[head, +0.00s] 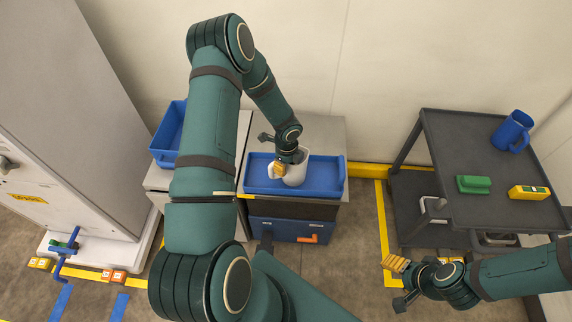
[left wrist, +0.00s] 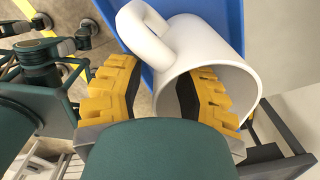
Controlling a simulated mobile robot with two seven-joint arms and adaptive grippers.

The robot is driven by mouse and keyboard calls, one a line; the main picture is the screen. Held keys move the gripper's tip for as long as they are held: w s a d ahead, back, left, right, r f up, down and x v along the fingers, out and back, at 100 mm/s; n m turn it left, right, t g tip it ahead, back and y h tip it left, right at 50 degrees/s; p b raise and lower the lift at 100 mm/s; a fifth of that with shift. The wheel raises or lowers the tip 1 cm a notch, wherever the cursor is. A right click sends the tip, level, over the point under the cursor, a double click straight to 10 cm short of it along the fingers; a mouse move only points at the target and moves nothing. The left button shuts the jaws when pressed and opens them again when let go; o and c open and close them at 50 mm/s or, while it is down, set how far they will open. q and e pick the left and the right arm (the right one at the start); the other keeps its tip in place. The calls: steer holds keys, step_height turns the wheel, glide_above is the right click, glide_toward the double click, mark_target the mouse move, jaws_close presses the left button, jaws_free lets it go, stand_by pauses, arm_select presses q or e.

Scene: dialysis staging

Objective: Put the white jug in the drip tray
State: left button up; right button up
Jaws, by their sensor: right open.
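The white jug (head: 296,172) is at the blue drip tray (head: 325,185) in the head view, overlapping its middle; whether its base rests on the tray floor is hidden. My left gripper (head: 281,168) points down at the jug's left side. In the left wrist view the jug (left wrist: 205,50) shows its handle and open mouth. The yellow fingers of my left gripper (left wrist: 160,92) straddle its rim, one over the mouth, one outside; whether they pinch the wall is unclear. My right gripper (head: 398,283) is open and empty, low near the dark cart.
A dark cart (head: 455,150) at right holds a blue jug (head: 512,131), a green block (head: 474,184) and a yellow block (head: 528,192). A grey cabinet (head: 70,110) is at far left.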

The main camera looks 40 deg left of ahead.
arm_select(q)
step_height(320, 180, up, 12)
steer(key=p, duration=0.3)
steer(key=s+d+f+n+h, duration=0.1)
steer(key=s+d+n, duration=0.3)
steer(key=d+n, duration=0.2)
steer(key=s+d+f+n+t+h, duration=0.1)
steer(key=s+d+n, duration=0.4)
steer(key=d, duration=0.5)
steer(key=s+d+f+n+h, duration=0.1)
steer(key=s+d+n, duration=0.3)
steer(key=d+n, duration=0.4)
steer(key=shift+s+d+n+t+h, duration=0.3)
steer(key=shift+s+d+h, duration=0.1)
steer(key=shift+h, duration=0.2)
steer(key=shift+w, duration=0.1)
